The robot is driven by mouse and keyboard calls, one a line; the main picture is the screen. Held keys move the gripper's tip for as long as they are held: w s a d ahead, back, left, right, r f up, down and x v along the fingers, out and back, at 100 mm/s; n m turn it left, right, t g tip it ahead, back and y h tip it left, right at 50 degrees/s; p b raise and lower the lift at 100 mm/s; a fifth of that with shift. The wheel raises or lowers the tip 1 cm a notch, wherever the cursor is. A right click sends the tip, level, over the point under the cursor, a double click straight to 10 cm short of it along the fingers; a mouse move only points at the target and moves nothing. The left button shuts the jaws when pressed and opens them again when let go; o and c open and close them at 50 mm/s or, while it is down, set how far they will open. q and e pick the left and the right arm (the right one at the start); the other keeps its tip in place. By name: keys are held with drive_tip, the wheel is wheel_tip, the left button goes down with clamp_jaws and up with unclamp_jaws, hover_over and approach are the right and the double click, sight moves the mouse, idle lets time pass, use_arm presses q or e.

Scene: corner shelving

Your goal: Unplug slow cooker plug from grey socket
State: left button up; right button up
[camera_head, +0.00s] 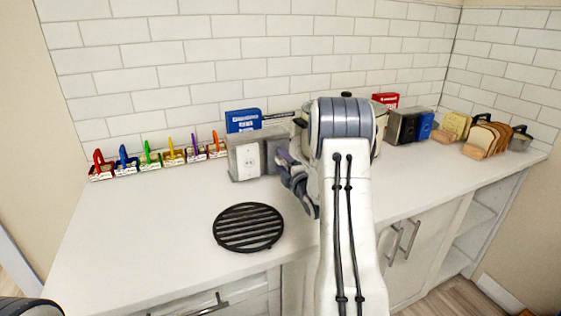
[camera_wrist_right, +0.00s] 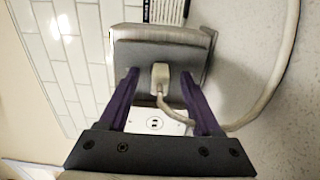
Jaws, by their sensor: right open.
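The grey socket (camera_head: 270,154) is the dark half of a box standing on the counter, beside a white socket (camera_head: 248,160). In the right wrist view the pale slow cooker plug (camera_wrist_right: 160,76) sits against the grey socket face (camera_wrist_right: 137,58); its cord (camera_wrist_right: 262,104) curves off to the right. The white socket (camera_wrist_right: 155,122) is nearer the gripper base. My right gripper (camera_wrist_right: 159,84) is open, its purple fingers on either side of the plug with gaps. In the head view the right gripper (camera_head: 282,163) is at the box's right side. The slow cooker (camera_head: 379,126) is mostly hidden behind my right arm.
A round black trivet (camera_head: 248,227) lies in front of the box. Small coloured containers (camera_head: 149,160) line the back left wall. A blue box (camera_head: 243,120) stands behind the sockets. A toaster (camera_head: 403,126) and bread (camera_head: 487,138) are on the right. The front left counter is clear.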

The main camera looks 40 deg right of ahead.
sight(283, 162)
drive_tip(key=shift+b, duration=0.35)
clamp_jaws()
idle(1.4)
drive_tip(key=shift+s, duration=0.15)
drive_tip(key=shift+b+v, duration=1.3)
drive_tip(key=shift+v, duration=1.6)
